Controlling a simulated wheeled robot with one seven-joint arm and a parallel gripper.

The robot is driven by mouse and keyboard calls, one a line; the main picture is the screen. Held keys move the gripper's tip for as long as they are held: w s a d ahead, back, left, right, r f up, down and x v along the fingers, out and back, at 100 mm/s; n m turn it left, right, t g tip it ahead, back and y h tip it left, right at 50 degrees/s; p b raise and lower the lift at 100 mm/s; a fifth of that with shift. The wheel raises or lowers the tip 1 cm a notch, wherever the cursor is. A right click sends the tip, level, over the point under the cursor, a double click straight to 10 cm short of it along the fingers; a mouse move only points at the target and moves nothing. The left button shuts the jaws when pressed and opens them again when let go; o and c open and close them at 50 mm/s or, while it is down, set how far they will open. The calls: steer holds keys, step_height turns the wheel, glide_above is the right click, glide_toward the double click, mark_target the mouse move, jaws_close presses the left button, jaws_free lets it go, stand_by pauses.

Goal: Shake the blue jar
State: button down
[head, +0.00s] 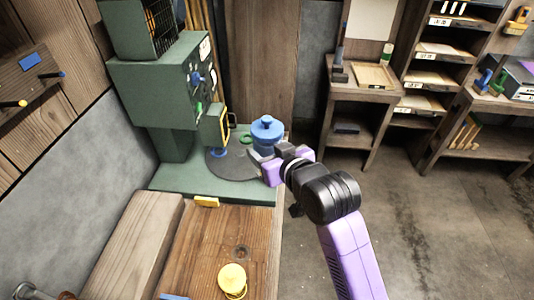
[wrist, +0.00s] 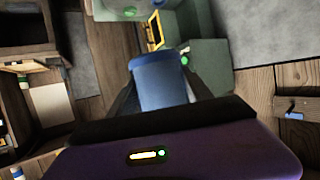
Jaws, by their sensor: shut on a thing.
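The blue jar (head: 266,133) has a lid with a knob and stands upright in the head view, at or just above the dark round plate of the green machine. My gripper (head: 268,160) comes from the right and is shut on the jar. In the wrist view the blue jar (wrist: 160,80) sits between the two dark fingers of my gripper (wrist: 163,95). The jar's lower part is partly hidden by my gripper in the head view, so I cannot tell whether it touches the plate.
The green machine (head: 160,95) rises at the left of the jar, with a yellow-framed part (head: 217,125) close beside it. A yellow round thing (head: 232,280) lies on the wooden bench (head: 200,250). Shelves (head: 435,70) stand at the back right. The floor at right is clear.

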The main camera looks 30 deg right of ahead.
step_height(320, 180, down, 7)
steer(key=b, duration=0.4)
